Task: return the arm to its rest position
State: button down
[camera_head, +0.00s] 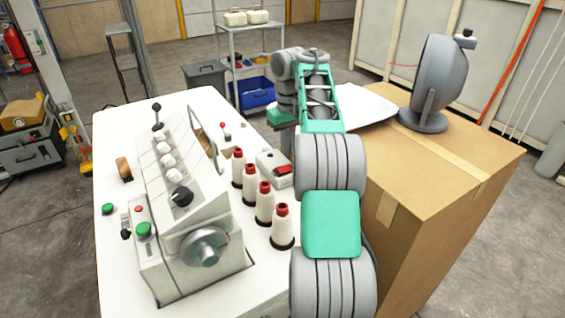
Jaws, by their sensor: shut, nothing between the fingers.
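My arm (332,225) rises from the bottom of the picture, between the white table and the cardboard box. It folds back at a bend near the top (318,95). My gripper (284,124) hangs at the arm's far end, near the right edge of the table, small and partly hidden by the arm links. It is shut and nothing shows in it. A white pillow (368,108) lies flat on the box behind the arm, its left part hidden by the arm.
The white table (118,250) carries a sewing machine (185,200), several red-topped thread cones (264,203) and a grey box with a red switch (274,168). The cardboard box (440,165), right of my arm, bears a round grey device (437,75). A shelf cart (251,50) stands behind.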

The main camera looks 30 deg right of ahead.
jog(key=shift+r+p, duration=0.95)
jog(key=shift+r, duration=0.35)
jog(key=shift+r, duration=0.1)
